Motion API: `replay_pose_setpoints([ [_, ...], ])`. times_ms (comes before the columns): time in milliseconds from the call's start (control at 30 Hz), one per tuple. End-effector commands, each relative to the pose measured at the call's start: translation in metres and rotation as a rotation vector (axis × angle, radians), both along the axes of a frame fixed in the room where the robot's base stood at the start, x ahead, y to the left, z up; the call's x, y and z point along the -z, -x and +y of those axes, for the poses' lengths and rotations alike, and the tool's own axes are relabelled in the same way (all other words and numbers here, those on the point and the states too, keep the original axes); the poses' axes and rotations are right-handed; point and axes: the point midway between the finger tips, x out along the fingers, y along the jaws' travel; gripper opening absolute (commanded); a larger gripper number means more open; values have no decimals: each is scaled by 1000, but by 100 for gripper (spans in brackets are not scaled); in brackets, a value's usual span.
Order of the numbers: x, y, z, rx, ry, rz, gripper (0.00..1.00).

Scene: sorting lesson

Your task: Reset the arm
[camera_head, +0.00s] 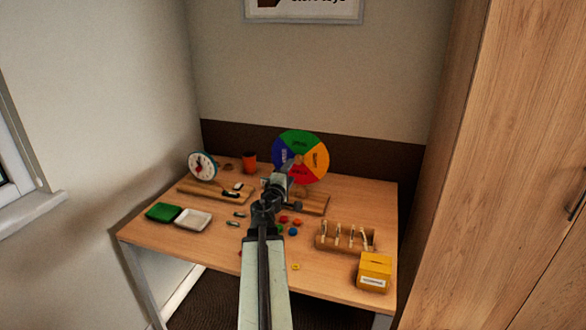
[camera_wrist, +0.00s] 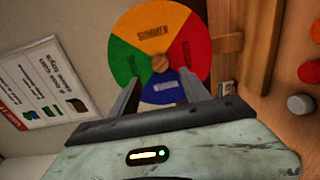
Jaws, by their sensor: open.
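My arm reaches forward over the wooden table (camera_head: 330,278) in the head view. My gripper (camera_head: 282,168) is at its far end, in front of the colored season wheel (camera_head: 301,140). In the wrist view my gripper (camera_wrist: 158,95) shows two grey fingers spread apart, with nothing held between them. The wheel (camera_wrist: 185,30) lies beyond the fingertips, with green, yellow, red and blue sectors and a wooden hub. I cannot tell whether the fingertips touch it.
A wooden rack (camera_head: 330,243) and a yellow box (camera_head: 374,271) stand right. Small colored pieces lie mid-table. A tall cabinet (camera_head: 510,170) bounds the right.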

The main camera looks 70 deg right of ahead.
Motion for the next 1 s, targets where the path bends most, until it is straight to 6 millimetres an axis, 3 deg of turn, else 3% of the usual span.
replay_pose_setpoints([
  [433, 0, 0, 1, 0, 0, 0, 55],
  [533, 0, -16, 7, -23, 0, 0, 55],
  [567, 0, -27, 11, -38, 0, 0, 55],
  [667, 0, -88, 38, -125, 0, 0, 55],
  [767, 0, -165, 84, -242, -1, -2, 55],
  [900, 8, -261, 163, -395, -50, -62, 55],
  [1000, 21, -318, 231, -470, -135, -137, 55],
])
